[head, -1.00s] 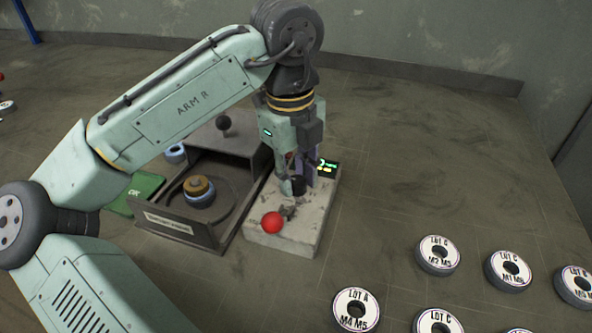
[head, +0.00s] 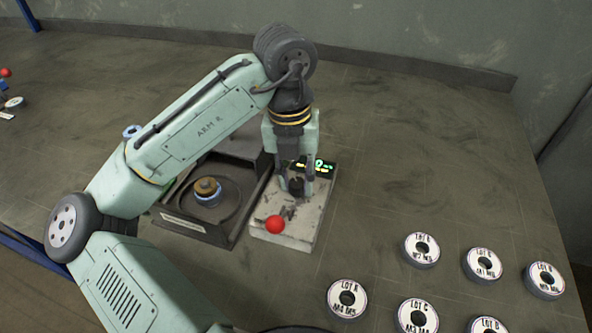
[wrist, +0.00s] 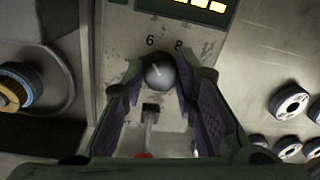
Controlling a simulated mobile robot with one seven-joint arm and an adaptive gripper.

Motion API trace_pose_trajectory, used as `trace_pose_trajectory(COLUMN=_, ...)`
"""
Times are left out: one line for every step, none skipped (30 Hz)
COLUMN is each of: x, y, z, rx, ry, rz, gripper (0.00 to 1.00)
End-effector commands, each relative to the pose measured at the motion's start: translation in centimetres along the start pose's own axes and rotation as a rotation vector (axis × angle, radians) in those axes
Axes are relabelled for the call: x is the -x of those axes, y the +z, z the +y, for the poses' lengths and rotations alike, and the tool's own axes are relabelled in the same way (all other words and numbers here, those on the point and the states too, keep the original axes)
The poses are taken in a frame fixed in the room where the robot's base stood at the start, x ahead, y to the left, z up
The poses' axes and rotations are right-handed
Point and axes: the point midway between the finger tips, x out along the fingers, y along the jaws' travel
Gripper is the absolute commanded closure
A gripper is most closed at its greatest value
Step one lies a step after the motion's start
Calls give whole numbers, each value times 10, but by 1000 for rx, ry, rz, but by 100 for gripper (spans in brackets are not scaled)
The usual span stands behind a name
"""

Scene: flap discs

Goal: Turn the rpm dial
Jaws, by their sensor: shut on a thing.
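The rpm dial (head: 296,187) is a dark round knob on a worn grey control box (head: 297,228). In the wrist view the dial (wrist: 160,71) sits between the purple-padded fingers, below the printed marks 6 and 8. My gripper (head: 296,190) points down from above and is shut on the dial; it also shows in the wrist view (wrist: 160,76). A dark display (head: 319,167) with lit green and yellow marks is behind the dial. Its digits are too small to read. The dial's pointer cannot be made out.
A red ball-shaped knob (head: 275,224) stands on the front of the box. Left of it is a dark open machine (head: 205,237) holding a disc stack (head: 207,190). Several labelled discs (head: 421,250) lie at the right front. The table at the back right is clear.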

Motion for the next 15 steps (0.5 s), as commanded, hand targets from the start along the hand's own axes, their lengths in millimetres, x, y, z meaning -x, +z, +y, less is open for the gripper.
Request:
trace_pose_trajectory(x=1, y=0, z=0, rx=-25, ry=-1, rz=1, gripper=100)
trace_pose_trajectory(x=1, y=0, z=0, rx=-41, ry=-1, rz=2, gripper=100)
trace_pose_trajectory(x=1, y=0, z=0, rx=-59, ry=-1, rz=3, gripper=100)
trace_pose_trajectory(x=0, y=0, z=0, rx=-73, ry=-1, rz=4, gripper=100)
trace_pose_trajectory(x=0, y=0, z=0, rx=-84, ry=-1, rz=5, gripper=100)
trace_pose_trajectory(x=0, y=0, z=0, rx=-99, ry=-1, rz=6, gripper=100)
trace_pose_trajectory(x=0, y=0, z=0, rx=-108, ry=-1, rz=6, gripper=100)
trace_pose_trajectory(x=0, y=0, z=0, rx=-116, ry=-1, rz=7, gripper=100)
trace_pose_trajectory(x=0, y=0, z=0, rx=-126, ry=-1, rz=7, gripper=100)
trace_pose_trajectory(x=0, y=1, z=0, rx=-132, ry=-1, rz=8, gripper=100)
trace_pose_trajectory(x=0, y=1, z=0, rx=-137, ry=-1, rz=8, gripper=100)
trace_pose_trajectory(x=0, y=1, z=0, rx=-142, ry=-1, rz=8, gripper=100)
trace_pose_trajectory(x=0, y=1, z=0, rx=-145, ry=-1, rz=9, gripper=100)
trace_pose_trajectory(x=0, y=1, z=0, rx=-148, ry=-1, rz=9, gripper=100)
trace_pose_trajectory(x=0, y=1, z=0, rx=-151, ry=-1, rz=9, gripper=100)
